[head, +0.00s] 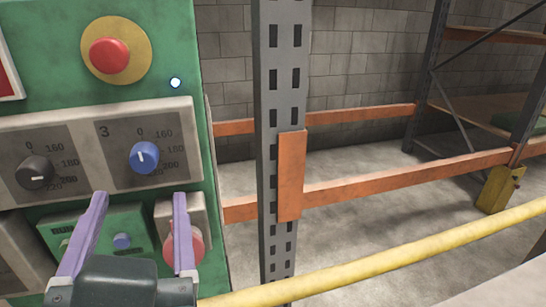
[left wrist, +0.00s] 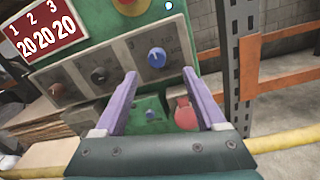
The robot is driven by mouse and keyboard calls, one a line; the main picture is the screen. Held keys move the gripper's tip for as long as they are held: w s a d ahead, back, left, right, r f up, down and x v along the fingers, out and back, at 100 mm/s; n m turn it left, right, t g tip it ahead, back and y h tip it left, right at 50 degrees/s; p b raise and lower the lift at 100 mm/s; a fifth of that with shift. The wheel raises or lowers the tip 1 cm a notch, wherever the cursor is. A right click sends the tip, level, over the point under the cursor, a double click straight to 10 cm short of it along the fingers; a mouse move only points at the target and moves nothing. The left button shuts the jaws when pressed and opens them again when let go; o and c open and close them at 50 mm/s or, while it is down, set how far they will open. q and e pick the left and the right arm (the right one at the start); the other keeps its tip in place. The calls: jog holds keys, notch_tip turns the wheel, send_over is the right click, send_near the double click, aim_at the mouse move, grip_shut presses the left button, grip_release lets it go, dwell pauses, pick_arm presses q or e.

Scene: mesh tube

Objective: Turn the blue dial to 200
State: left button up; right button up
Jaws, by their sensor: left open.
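The blue dial (head: 145,157) sits on the grey panel section marked 3, and its white mark points up, near the 0. Its scale reads 0, 160, 180, 200 and lower numbers partly hidden by the knob. It also shows in the left wrist view (left wrist: 157,58), just beyond the fingertips and between them. My left gripper (head: 139,203) is open and empty, with its purple fingers below the dial in the head view, apart from it. My right gripper is not in view.
A black dial (head: 35,172) is left of the blue one. A red button (head: 109,55) on yellow is above. A green button box (head: 95,232) and a red round knob (head: 190,246) lie behind the fingers. A grey post (head: 277,130) and yellow rail (head: 400,250) stand right.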

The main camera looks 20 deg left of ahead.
aim_at(143, 162)
pick_arm(q)
jog(key=p+x, duration=0.1)
jog(key=x, duration=0.7)
jog(key=shift+a+f+p, duration=0.2)
jog(key=shift+a+p, duration=0.15)
jog(key=shift+a, duration=0.2)
jog(key=shift+w+a+f, duration=0.1)
jog(key=shift+w+a, duration=0.2)
jog(key=shift+w, duration=0.25)
grip_shut()
